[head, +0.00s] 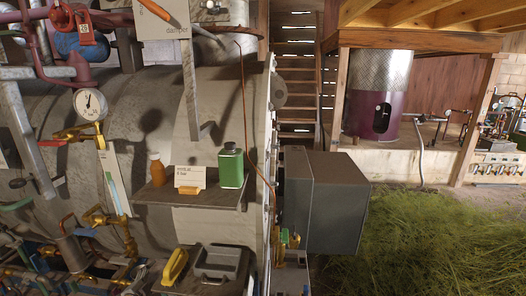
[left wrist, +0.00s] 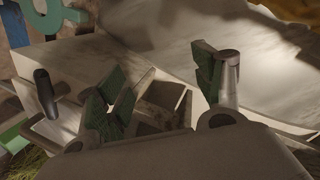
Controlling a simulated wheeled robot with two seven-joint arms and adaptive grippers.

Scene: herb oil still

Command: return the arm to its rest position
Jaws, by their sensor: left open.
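My left gripper (left wrist: 165,88) shows in the left wrist view. Its two green-padded fingers stand wide apart. Nothing is held between them. Behind the fingers is a pale, box-like form with dark recesses, and a large grey-white surface lies beyond. I cannot tell how far these are from the fingertips. In the head view I cannot make out the left gripper clearly among the pipes and metal parts. My right gripper is in neither view.
A large grey boiler (head: 215,100) fills the left of the head view, with a pressure gauge (head: 90,103) and pipes. Its shelf (head: 215,197) bears an orange bottle (head: 157,170), a card (head: 189,177) and a green canister (head: 231,167). A dark grey box (head: 325,203) juts out beside cut grass (head: 430,240).

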